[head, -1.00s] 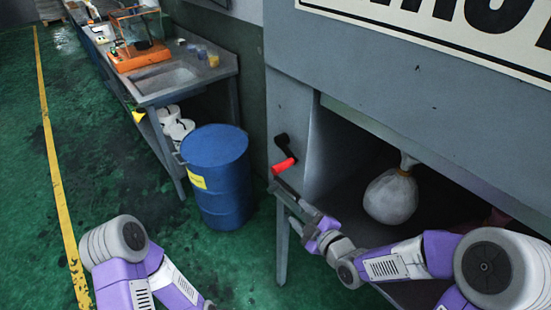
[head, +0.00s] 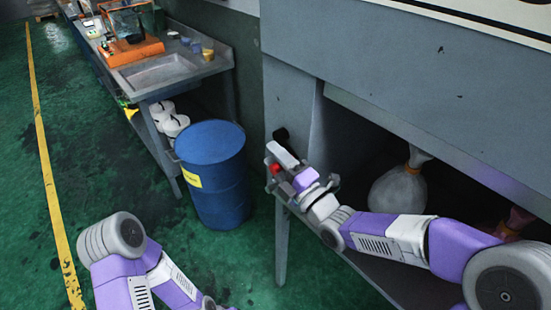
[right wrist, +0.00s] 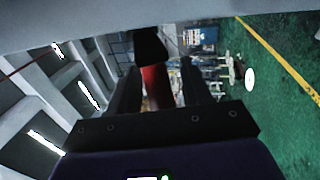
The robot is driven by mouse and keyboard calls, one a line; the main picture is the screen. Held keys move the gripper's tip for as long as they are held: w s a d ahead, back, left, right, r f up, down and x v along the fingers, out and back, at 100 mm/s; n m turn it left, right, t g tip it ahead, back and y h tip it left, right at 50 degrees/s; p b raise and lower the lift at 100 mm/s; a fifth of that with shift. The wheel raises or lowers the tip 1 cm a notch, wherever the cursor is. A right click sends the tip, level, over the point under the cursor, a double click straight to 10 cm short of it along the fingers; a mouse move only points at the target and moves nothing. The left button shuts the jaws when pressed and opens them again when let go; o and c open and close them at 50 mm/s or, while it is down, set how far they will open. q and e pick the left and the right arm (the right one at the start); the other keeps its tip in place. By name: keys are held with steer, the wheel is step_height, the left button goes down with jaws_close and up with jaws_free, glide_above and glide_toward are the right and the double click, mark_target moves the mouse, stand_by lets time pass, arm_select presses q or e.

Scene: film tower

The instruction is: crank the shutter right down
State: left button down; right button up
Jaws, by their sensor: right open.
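The crank's black arm (head: 281,134) sits on the left face of the grey cabinet. Its red handle (head: 275,168) shows at my right gripper (head: 279,158), partly hidden by it. In the right wrist view the red handle (right wrist: 155,87) stands between the two dark fingers of my right gripper (right wrist: 158,82), with a gap beside it. The gripper is open around the handle. The grey cabinet front (head: 400,80) ends above a wide opening; I cannot tell where the shutter itself is, and the opening is uncovered. My left arm shows at the lower left, its gripper out of view.
A pale bag (head: 398,190) hangs inside the opening, with a reddish thing (head: 517,222) at its right. A blue drum (head: 213,175) stands left of the cabinet, near a metal bench (head: 165,75). The green floor between drum and yellow line is clear.

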steer(key=shift+w, duration=0.1)
jaws_close()
stand_by(0.4)
steer(key=shift+d+r+g+h+p, duration=0.1)
steer(key=shift+r+g+h+p, duration=0.55)
steer(key=shift+p, duration=1.2)
steer(key=shift+a+r+g+h+p, duration=0.1)
steer(key=shift+r+g+h+p, duration=0.2)
steer(key=shift+g+h+p, duration=0.9)
steer(key=shift+d+r+g+h+p, duration=0.1)
steer(key=shift+r+g+h+p, duration=0.25)
steer(key=shift+g+p, duration=1.45)
steer(key=shift+r+t+p, duration=0.1)
steer(key=shift+t+p, duration=0.6)
steer(key=shift+t, duration=0.05)
jaws_free()
steer(key=shift+s, duration=0.2)
